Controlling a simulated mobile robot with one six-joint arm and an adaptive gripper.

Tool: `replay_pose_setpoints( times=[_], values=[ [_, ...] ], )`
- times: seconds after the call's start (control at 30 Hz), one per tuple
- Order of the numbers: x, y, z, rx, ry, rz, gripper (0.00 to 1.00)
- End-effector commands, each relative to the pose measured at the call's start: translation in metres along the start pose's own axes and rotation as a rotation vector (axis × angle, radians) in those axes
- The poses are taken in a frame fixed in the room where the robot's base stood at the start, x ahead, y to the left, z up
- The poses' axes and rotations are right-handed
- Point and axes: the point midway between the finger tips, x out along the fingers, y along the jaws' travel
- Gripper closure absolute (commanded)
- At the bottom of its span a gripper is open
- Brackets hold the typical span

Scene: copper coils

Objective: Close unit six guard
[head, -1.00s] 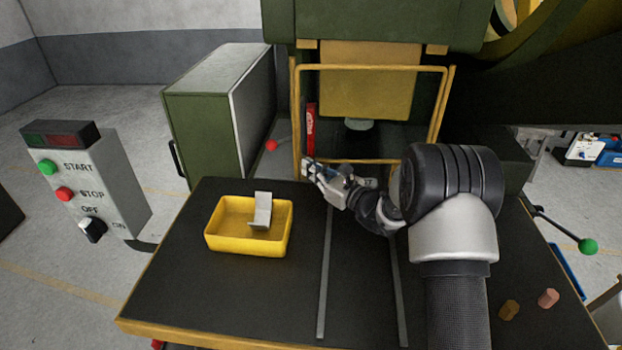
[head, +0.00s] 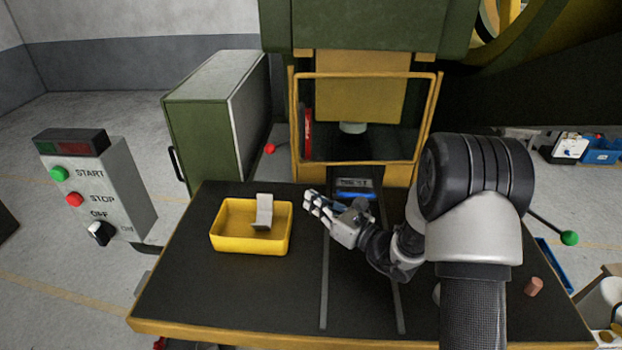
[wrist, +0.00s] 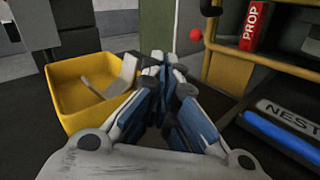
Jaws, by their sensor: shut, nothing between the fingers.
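The guard (head: 292,115) is a yellow frame standing upright at the front of the green press (head: 365,25). Its lower bar (head: 350,163) lies behind a dark block with a blue strip (head: 355,195), marked NEST in the wrist view (wrist: 285,122). My gripper (head: 312,203) is shut and empty above the black table, between the yellow tray and the blue strip, apart from the guard. In the wrist view my fingers (wrist: 165,70) point past the tray, and part of the guard's frame (wrist: 245,75) shows at upper right.
A yellow tray (head: 225,240) with a grey bent plate (head: 263,212) stands left of my gripper. A red PROP piece (wrist: 256,25) stands behind the guard frame. A control box (head: 110,190) stands at far left. A copper-coloured piece (head: 533,287) lies at right. The table's front left (head: 230,295) is clear.

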Motion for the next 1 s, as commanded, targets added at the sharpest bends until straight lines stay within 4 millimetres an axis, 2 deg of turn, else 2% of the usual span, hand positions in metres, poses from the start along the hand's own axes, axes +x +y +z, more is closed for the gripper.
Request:
replay_pose_setpoints(
  times=[0.03, 0.3, 0.5, 0.6, 0.77, 0.87, 1.0],
  values=[
    [-0.003, -0.005, 0.011, 0.101, -0.001, -0.002, 1.0],
    [-0.022, -0.033, 0.036, 0.843, 0.007, 0.011, 1.0],
    [-0.034, -0.046, 0.043, 1.232, 0.017, 0.017, 1.0],
    [-0.036, -0.049, 0.043, 1.328, 0.02, 0.017, 1.0],
    [-0.03, -0.049, 0.042, 1.369, 0.023, 0.019, 1.0],
    [-0.016, -0.048, 0.041, 1.367, 0.025, 0.022, 1.0],
    [0.013, -0.047, 0.041, 1.365, 0.025, 0.023, 1.0]
  ],
)
